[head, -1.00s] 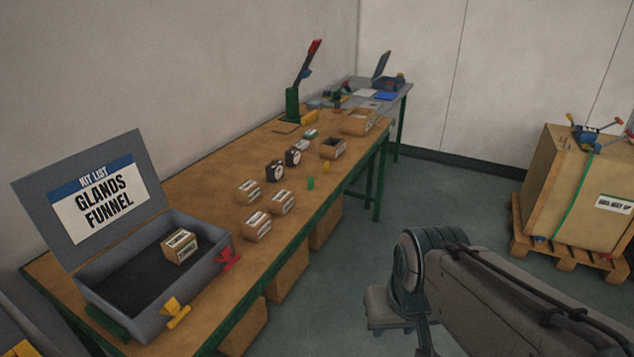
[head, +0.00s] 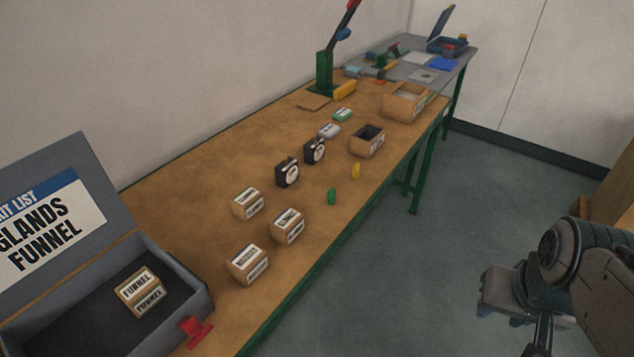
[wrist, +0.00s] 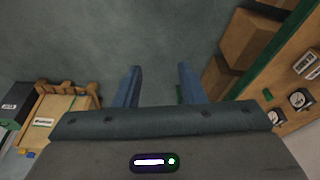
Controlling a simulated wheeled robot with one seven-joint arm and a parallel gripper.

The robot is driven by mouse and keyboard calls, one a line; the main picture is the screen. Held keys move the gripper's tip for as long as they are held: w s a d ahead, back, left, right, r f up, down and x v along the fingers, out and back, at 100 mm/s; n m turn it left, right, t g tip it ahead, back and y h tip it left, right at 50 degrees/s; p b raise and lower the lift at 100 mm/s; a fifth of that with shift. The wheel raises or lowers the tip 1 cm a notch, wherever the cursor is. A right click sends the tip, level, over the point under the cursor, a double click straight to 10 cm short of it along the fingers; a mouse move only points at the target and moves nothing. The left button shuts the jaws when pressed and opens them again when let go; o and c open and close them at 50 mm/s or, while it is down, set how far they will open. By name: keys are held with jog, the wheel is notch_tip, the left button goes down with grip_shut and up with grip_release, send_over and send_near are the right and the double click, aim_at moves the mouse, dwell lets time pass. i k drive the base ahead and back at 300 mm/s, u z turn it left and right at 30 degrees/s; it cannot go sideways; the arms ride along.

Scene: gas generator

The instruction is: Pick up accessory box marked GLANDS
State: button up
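Three small cardboard accessory boxes stand on the wooden bench, right of the grey case. The front box (head: 248,264) has a label that seems to read NOZZLES. The labels on the right box (head: 287,226) and the back box (head: 248,203) are too small to read surely, so I cannot tell which is GLANDS. A box marked FUNNEL (head: 139,291) sits inside the open case (head: 190,300). My gripper (wrist: 160,77) is open and empty in the wrist view, over the floor and apart from the bench. In the head view my arm is at lower right.
The case lid sign (head: 45,230) lists GLANDS and FUNNEL. Black gauges (head: 287,172), small green and yellow pieces, an open carton (head: 367,141) and a lever press (head: 325,75) stand farther along the bench. A pallet crate (wrist: 60,115) shows in the wrist view.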

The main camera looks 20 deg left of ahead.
aim_at(285, 227)
jog(key=u, duration=0.65)
jog(key=i, duration=0.95)
jog(key=u, duration=0.75)
